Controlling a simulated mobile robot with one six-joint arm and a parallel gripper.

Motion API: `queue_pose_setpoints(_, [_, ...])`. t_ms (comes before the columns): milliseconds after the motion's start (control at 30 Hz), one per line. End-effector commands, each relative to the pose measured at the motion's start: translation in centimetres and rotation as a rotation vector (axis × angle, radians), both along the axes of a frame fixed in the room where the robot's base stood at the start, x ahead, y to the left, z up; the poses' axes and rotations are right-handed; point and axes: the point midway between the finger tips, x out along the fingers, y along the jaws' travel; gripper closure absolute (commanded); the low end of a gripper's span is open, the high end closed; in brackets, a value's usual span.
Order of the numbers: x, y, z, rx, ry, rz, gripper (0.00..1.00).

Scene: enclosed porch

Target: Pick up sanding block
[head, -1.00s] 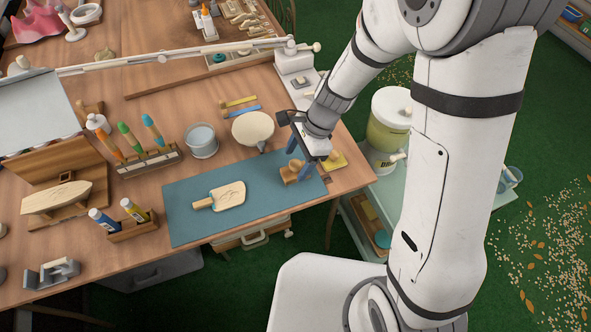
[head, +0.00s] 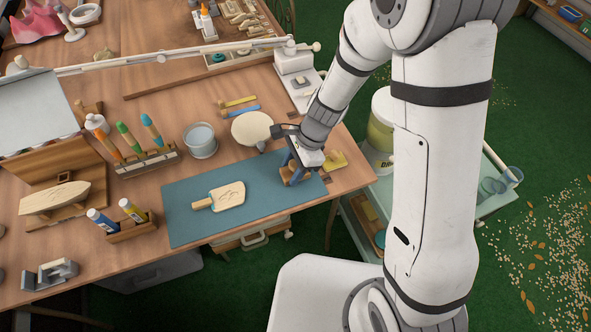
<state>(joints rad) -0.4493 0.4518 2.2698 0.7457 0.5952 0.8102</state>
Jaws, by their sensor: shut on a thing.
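The sanding block (head: 291,177) is a small tan wooden piece at the right end of the blue-green mat (head: 182,208). My gripper (head: 292,172) reaches down over it from the upper right, with its blue fingers on either side. The fingers are shut on the block, and the gripper body hides part of it. I cannot tell whether the block is clear of the mat. A carved wooden paddle (head: 226,196) lies on the mat to the left.
A yellow pad (head: 335,160) lies just right of my gripper. A green-filled container (head: 381,132) stands beyond the table's right edge.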

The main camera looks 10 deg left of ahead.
Motion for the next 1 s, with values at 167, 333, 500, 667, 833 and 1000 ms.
queue_pose_setpoints(167, [0.0,0.0,0.0,0.0,0.0,0.001,0.83])
queue_pose_setpoints(333, [0.0,0.0,0.1,0.0,0.0,0.001,0.83])
queue_pose_setpoints(500, [0.1,0.1,1.6,0.002,-0.004,0.003,0.83])
queue_pose_setpoints(667, [0.1,0.1,4.9,0.003,-0.005,0.002,0.83])
queue_pose_setpoints(833, [0.0,0.1,8.0,0.003,-0.004,0.001,0.83])
queue_pose_setpoints(1000, [0.0,0.1,9.7,0.002,-0.002,0.002,0.83])
